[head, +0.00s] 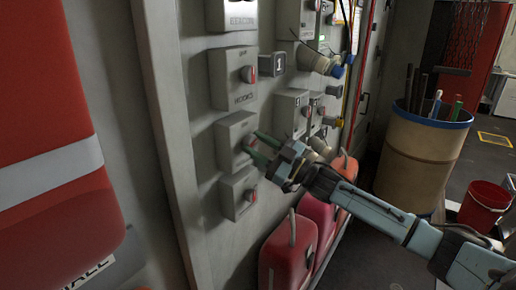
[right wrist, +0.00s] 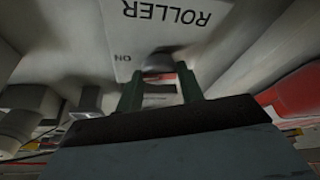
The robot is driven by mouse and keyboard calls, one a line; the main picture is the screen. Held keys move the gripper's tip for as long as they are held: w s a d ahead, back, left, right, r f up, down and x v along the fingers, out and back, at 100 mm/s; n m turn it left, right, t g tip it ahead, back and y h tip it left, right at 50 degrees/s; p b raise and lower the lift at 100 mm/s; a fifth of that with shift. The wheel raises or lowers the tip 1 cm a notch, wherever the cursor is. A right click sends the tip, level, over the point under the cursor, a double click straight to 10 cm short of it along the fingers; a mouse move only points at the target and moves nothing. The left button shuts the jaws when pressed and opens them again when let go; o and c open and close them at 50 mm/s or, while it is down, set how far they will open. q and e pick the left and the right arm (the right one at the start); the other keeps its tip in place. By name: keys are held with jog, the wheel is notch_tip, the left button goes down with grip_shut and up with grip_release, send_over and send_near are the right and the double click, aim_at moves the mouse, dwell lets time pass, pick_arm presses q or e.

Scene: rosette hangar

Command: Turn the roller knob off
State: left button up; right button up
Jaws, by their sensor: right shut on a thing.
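The roller box (head: 232,134) is a grey switch box on the wall, in the middle of a column of similar boxes. In the right wrist view its face reads ROLLER and ON, upside down (right wrist: 140,20). The roller knob (right wrist: 158,62) is a grey knob on that face, mostly hidden by my fingers in the head view. My right gripper (head: 252,143) reaches in from the right, its green fingers on either side of the knob. In the right wrist view the gripper (right wrist: 160,82) is shut on the knob. My left gripper is not in view.
A tan barrel (head: 420,160) and a red bucket (head: 484,206) stand to the right.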

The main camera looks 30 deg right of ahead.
jog(key=n+g+y, duration=0.1)
jog(key=n, duration=0.1)
jog(key=n+g, duration=0.1)
jog(key=n, duration=0.2)
jog(key=shift+y+b, duration=0.35)
jog(key=shift+y, duration=0.05)
jog(key=n+g, duration=0.2)
jog(key=n, duration=0.2)
jog(key=shift+d+r+n, duration=0.1)
jog(key=shift+r+n, duration=0.05)
jog(key=shift+n, duration=0.15)
jog(key=n+g, duration=0.1)
jog(key=n, duration=0.1)
jog(key=n+p, duration=0.1)
jog(key=n, duration=0.1)
jog(key=shift+r+n+g, duration=0.1)
jog(key=shift+n+g, duration=0.3)
jog(key=shift+n+g+h+p, duration=0.5)
jog(key=shift+n+p, duration=0.4)
jog(key=shift+n, duration=0.8)
jog(key=o, duration=1)
